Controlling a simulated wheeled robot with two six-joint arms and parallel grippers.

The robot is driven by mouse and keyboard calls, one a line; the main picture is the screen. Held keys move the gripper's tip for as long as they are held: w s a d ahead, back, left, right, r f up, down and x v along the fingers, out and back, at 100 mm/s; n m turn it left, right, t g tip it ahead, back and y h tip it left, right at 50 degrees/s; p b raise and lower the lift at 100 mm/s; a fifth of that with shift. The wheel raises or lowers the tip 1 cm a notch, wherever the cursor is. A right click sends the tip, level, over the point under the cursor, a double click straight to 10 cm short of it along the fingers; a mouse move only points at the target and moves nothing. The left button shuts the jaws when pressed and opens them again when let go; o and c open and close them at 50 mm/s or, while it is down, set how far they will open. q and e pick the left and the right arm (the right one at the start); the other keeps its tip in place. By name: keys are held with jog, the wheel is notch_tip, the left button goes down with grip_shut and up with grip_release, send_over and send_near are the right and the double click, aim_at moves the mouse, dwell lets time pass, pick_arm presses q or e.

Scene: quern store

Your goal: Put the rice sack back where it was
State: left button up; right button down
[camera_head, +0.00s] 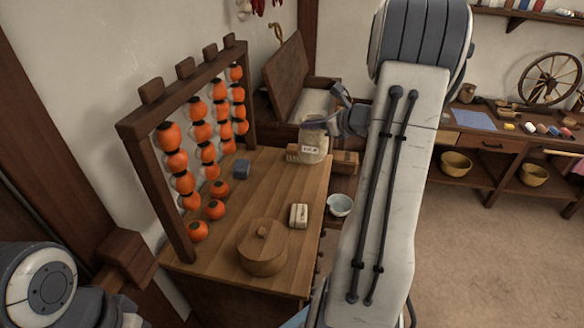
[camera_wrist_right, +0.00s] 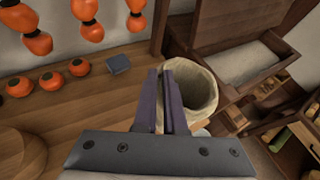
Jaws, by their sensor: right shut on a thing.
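The rice sack (camera_head: 311,152) is a cream, open-topped bag with a small white label. It shows at the far right corner of the wooden table (camera_head: 283,185); I cannot tell whether its base touches the tabletop. My right gripper (camera_head: 332,124) is shut on the sack's upper edge. In the right wrist view the two dark fingers (camera_wrist_right: 166,98) are close together at the left of the rim, and the sack (camera_wrist_right: 207,93) gapes beside them with a dark inside. My left gripper is out of view; only part of my left arm shows at the lower left.
A frame with orange bead-like balls (camera_head: 185,183) stands along the table's left side. A round lidded wooden box (camera_head: 262,250), a cream block (camera_head: 299,215) and a blue-grey block (camera_head: 242,168) sit on the table. An open-lidded chest (camera_head: 316,103) stands behind. A pale bowl (camera_head: 340,205) is right of the table.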

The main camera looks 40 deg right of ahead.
jog(key=a+f, duration=0.7)
jog(key=f, duration=0.1)
jog(key=shift+s+f+p, duration=0.15)
jog(key=shift+s+p, duration=0.05)
jog(key=shift+p, duration=0.1)
jog(key=c, duration=1)
grip_release()
jog(key=shift+s, duration=0.1)
